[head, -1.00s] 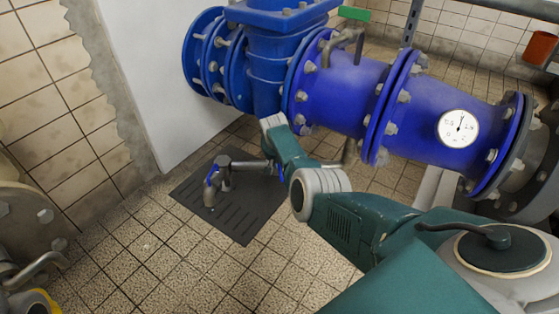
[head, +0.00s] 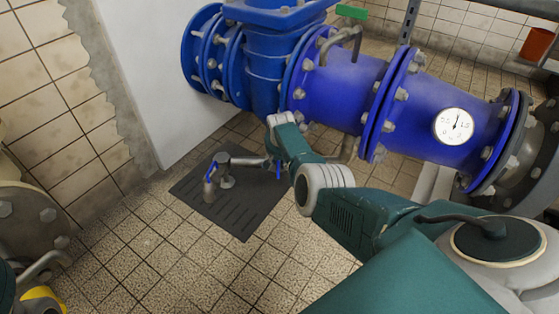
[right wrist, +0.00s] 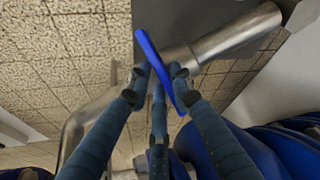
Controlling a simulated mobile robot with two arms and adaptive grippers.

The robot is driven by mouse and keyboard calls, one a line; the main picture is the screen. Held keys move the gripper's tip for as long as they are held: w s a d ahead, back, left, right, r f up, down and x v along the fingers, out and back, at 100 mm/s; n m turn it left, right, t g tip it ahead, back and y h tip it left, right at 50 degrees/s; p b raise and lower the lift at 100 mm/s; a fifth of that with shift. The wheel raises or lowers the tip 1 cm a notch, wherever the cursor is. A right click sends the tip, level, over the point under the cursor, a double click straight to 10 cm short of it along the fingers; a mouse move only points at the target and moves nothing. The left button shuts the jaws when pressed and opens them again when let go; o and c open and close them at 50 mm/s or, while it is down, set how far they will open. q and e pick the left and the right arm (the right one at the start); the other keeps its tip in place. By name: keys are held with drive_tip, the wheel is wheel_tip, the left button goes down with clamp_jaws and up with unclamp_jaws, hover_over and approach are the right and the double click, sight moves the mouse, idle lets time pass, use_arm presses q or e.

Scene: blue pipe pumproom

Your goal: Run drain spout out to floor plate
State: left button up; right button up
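The drain spout (head: 243,161) is a thin grey metal pipe. In the head view it runs left from behind my right arm and its bent end hangs over the dark slotted floor plate (head: 245,222). A small blue part shows by that end. In the right wrist view the spout (right wrist: 235,35) crosses the top, with the plate's dark surface (right wrist: 200,10) behind. My right gripper (right wrist: 160,75) has its fingers closed around a blue handle (right wrist: 147,48) on the spout. In the head view my arm mostly hides this grip. My left gripper is out of view.
A large blue flanged pipe (head: 340,90) with a gauge (head: 453,126) runs behind my right arm. A white wall block (head: 160,70) stands beyond the plate. A bolted flange (head: 28,220) is at the left edge. Tiled floor (head: 165,265) in front is clear.

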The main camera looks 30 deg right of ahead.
drive_tip(key=shift+o, duration=0.7)
drive_tip(key=v, duration=1.2)
drive_tip(key=shift+w, duration=0.1)
